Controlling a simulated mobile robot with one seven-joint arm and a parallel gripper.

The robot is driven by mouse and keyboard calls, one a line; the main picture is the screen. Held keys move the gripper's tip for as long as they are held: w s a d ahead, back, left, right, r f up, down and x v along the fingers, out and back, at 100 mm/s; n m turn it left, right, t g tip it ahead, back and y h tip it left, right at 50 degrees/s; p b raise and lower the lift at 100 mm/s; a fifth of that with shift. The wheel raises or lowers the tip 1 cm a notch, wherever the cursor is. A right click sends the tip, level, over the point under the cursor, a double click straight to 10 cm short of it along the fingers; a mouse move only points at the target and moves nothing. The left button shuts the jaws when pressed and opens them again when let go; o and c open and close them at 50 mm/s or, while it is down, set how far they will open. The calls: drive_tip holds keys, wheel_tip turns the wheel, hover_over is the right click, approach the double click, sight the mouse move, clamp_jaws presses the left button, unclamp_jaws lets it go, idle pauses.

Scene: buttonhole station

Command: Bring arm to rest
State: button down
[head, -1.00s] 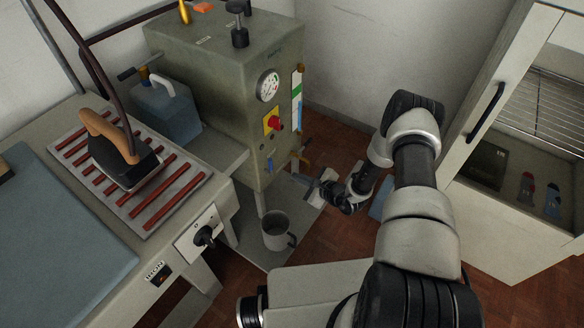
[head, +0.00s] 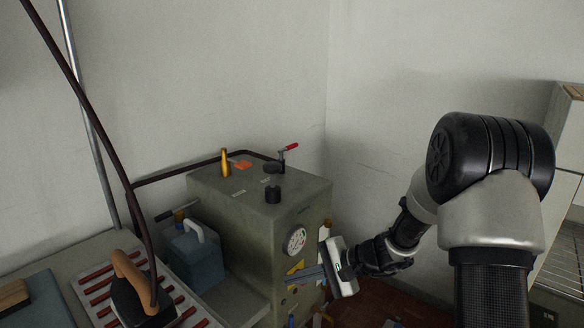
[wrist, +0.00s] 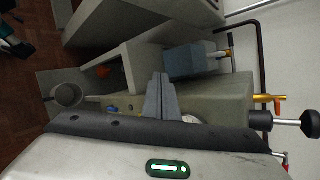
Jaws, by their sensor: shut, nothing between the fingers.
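My gripper (head: 312,273) is at the end of my arm, in front of the right part of the green-grey boiler box (head: 240,215) in the head view. Its fingers point left toward the boiler's front, just below the round gauge (head: 296,240). In the wrist view the fingers (wrist: 160,97) lie together, shut and empty, with the boiler beyond them. They partly hide the boiler's front panel. I cannot tell how wide the gap between fingers and panel is.
An iron (head: 136,293) stands on a red-barred rest at the lower left. A blue-grey canister (head: 197,256) stands left of the boiler. A steel mug (wrist: 68,95) shows below in the wrist view. An open-fronted cabinet (head: 562,250) is at the right. The wall space above is clear.

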drive_tip(key=s+d+r+n+t+h, duration=0.1)
drive_tip(key=s+d+r+n+h, duration=0.45)
drive_tip(key=s+r, duration=0.6)
drive_tip(key=s+d+r+n+t+h, duration=0.1)
drive_tip(key=s+d+r+n+h, duration=0.55)
drive_tip(key=s, duration=0.75)
wheel_tip(320, 180, up, 22)
drive_tip(key=m+y+p, duration=0.1)
drive_tip(key=m+p, duration=0.1)
drive_tip(key=p, duration=1.8)
drive_tip(key=shift+s+d+f, duration=0.15)
drive_tip(key=shift+d, duration=0.3)
